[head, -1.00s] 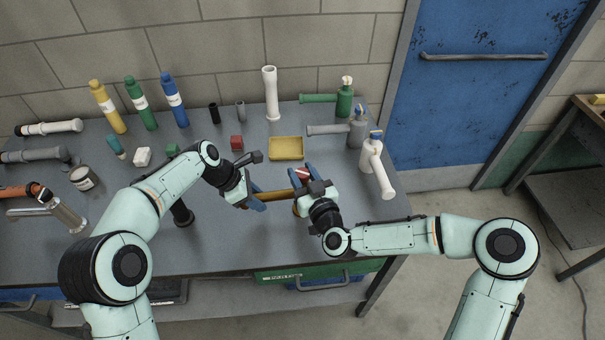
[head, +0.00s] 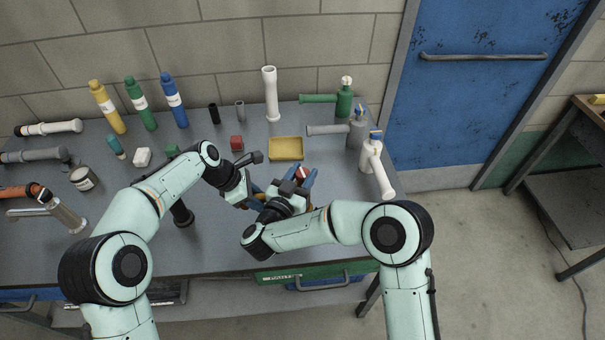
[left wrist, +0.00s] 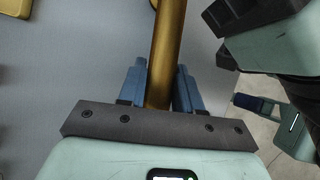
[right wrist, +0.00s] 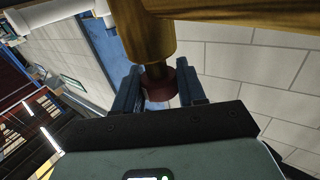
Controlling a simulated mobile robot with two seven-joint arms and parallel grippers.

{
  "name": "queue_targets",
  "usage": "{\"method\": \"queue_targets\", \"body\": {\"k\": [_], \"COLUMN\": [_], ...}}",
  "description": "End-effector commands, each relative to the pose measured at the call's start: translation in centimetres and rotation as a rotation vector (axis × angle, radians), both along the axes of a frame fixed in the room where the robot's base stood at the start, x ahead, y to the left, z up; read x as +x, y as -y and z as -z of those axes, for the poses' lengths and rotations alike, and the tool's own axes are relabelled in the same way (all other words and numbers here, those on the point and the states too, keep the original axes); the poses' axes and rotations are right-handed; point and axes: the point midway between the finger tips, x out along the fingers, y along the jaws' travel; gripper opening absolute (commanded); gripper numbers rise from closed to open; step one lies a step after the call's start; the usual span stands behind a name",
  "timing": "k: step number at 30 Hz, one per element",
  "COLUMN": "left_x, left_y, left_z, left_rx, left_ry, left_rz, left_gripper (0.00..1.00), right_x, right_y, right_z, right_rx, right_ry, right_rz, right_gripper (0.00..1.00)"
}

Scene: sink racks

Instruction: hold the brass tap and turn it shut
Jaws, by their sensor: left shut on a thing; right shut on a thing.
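The brass tap shows in the left wrist view (left wrist: 167,55) as a straight brass pipe running between my left fingers. My left gripper (head: 256,198) is shut on this pipe. In the right wrist view the brass body (right wrist: 147,38) ends in a dark stem and a dark red handle (right wrist: 159,86). My right gripper (right wrist: 159,88) is shut on that handle. In the head view my right gripper (head: 301,178) and wrist hide most of the tap; a bit of red and white shows between the fingers.
A white tap (head: 374,160) and a grey tap (head: 354,132) stand to the right. Several bottles and a white pipe (head: 270,92) stand along the wall. My two wrists are close together.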

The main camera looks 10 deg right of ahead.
Motion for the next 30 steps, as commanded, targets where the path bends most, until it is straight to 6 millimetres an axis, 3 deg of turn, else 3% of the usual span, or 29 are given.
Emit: {"method": "queue_targets", "body": {"k": [9,24,25,27,30], "left_x": [0.00,0.00,0.00,-0.01,0.00], "left_y": [-0.16,-0.22,-0.22,-0.21,-0.18], "left_z": [0.10,0.13,0.14,0.14,0.11], "left_rx": [0.003,0.004,0.004,0.004,0.003], "left_ry": [-0.001,-0.003,-0.003,-0.003,-0.002], "left_rz": [-0.002,-0.002,-0.002,-0.002,-0.003], "left_gripper": [0.07,0.07,0.07,0.07,0.07], "right_x": [0.03,0.01,0.01,0.01,0.00], "right_y": [0.05,0.16,0.16,0.16,0.12], "right_z": [-0.24,-0.26,-0.26,-0.26,-0.19], "right_rx": [0.000,-0.001,-0.001,-0.001,-0.001], "right_ry": [0.007,0.007,0.007,0.007,0.005], "right_rz": [0.111,0.132,0.131,0.131,0.130], "right_gripper": [0.10,0.10,0.43,0.62,0.62]}}
